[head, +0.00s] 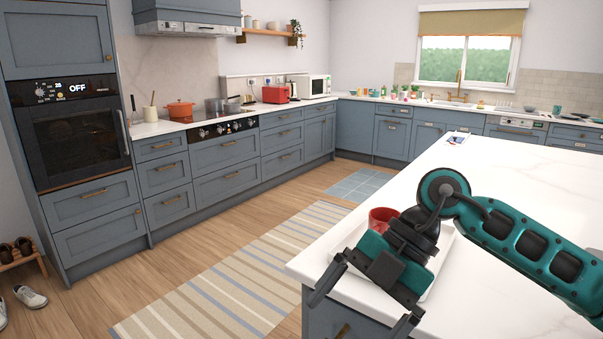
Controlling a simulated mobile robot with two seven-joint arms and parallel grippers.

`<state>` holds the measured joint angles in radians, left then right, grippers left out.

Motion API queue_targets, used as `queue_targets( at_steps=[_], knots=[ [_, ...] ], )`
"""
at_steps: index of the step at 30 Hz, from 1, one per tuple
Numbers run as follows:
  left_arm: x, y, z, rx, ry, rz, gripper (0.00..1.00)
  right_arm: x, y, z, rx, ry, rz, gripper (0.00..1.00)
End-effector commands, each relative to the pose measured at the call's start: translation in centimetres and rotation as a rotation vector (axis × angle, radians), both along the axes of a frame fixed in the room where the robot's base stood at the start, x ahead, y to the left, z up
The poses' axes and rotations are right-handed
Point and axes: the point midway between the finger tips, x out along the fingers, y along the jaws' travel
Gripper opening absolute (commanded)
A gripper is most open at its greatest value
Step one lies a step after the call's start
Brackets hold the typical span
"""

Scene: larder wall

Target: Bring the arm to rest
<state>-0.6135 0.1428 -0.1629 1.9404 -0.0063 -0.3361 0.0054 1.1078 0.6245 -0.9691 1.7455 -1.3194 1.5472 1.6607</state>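My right arm (530,247) comes in from the right over the white island counter. Its gripper (358,312) hangs over the counter's near left corner, pointing down and toward the lower left. Its two fingers are spread wide, and I see nothing between them. My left gripper is not in view.
A white tray (446,246) lies on the island counter (520,185), partly hidden by the gripper. A red mug (381,217) shows just behind the gripper. A small card-like item (457,139) lies at the counter's far edge. The floor with a striped rug (240,270) is clear.

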Motion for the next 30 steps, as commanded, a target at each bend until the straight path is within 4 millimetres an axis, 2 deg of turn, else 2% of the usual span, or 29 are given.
queue_targets(
  at_steps=[1, 3, 6, 8, 10, 13, 17, 20, 23, 24, 26, 27, 29, 30],
  knots=[
    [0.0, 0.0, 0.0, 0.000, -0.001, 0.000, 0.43, -1.2, 2.1, -0.4, 0.133, 0.033, 0.036, 1.00],
    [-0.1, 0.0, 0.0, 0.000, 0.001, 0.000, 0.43, -2.5, 4.7, -0.1, 0.333, 0.065, 0.060, 1.00],
    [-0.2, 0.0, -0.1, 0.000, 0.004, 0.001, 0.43, -3.6, 7.5, 1.1, 0.620, 0.097, 0.036, 1.00],
    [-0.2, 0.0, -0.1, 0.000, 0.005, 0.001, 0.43, -3.7, 8.5, 2.0, 0.782, 0.109, -0.012, 1.00],
    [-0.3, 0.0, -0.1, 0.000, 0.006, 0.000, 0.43, -3.3, 9.1, 2.8, 0.957, 0.118, -0.099, 1.00],
    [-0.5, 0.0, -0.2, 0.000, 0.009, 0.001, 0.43, -1.9, 8.9, 3.4, 1.166, 0.121, -0.278, 1.00],
    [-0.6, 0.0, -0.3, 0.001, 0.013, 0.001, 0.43, 0.7, 6.9, 2.2, 1.350, 0.110, -0.589, 1.00],
    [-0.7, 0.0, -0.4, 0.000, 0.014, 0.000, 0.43, 2.7, 4.3, -0.6, 1.404, 0.097, -0.872, 1.00],
    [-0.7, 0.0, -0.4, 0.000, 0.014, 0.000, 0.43, 3.8, 1.2, -5.0, 1.376, 0.090, -1.170, 1.00],
    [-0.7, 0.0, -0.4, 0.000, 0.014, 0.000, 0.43, 3.9, -0.1, -7.2, 1.341, 0.088, -1.289, 1.00],
    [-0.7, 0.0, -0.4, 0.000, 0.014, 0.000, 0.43, 3.5, -2.2, -10.8, 1.262, 0.093, -1.464, 1.00],
    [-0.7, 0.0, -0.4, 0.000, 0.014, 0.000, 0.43, 2.9, -3.5, -13.4, 1.196, 0.101, -1.574, 1.00],
    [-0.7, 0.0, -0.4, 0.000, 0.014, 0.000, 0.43, 1.4, -5.4, -17.3, 1.079, 0.116, -1.723, 1.00],
    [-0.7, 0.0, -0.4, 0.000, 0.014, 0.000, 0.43, 0.2, -6.5, -19.6, 0.997, 0.129, -1.805, 1.00]
  ],
)
